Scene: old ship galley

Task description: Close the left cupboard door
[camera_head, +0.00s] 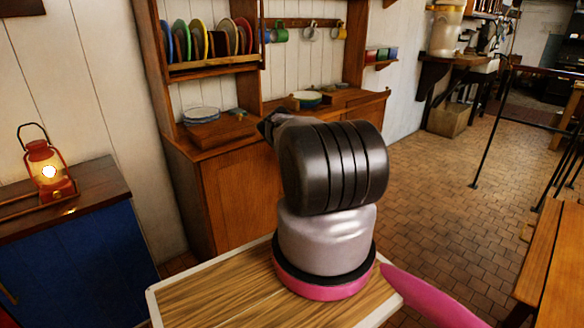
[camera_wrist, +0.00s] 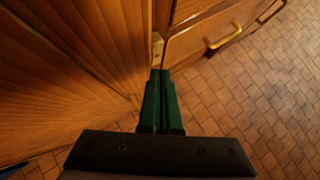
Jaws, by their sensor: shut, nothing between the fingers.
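The wooden cupboard (camera_head: 185,190) stands ahead in the head view, under a plate rack. A plain wooden panel (camera_head: 236,205), seemingly the left cupboard door, shows left of my arm. My arm hides its right part, so its angle is unclear there. In the wrist view a large wooden panel (camera_wrist: 70,75) fills the left side, and a wooden front with a brass handle (camera_wrist: 225,38) is on the right. My gripper (camera_wrist: 160,72) is shut and empty, its green fingertips at the dark gap between these two surfaces. Contact cannot be told. The head view hides the fingers.
Plates (camera_head: 202,114) and a bowl (camera_head: 307,98) stand on the cupboard top. A blue cabinet (camera_head: 85,265) with a lit lantern (camera_head: 48,170) is at the left.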

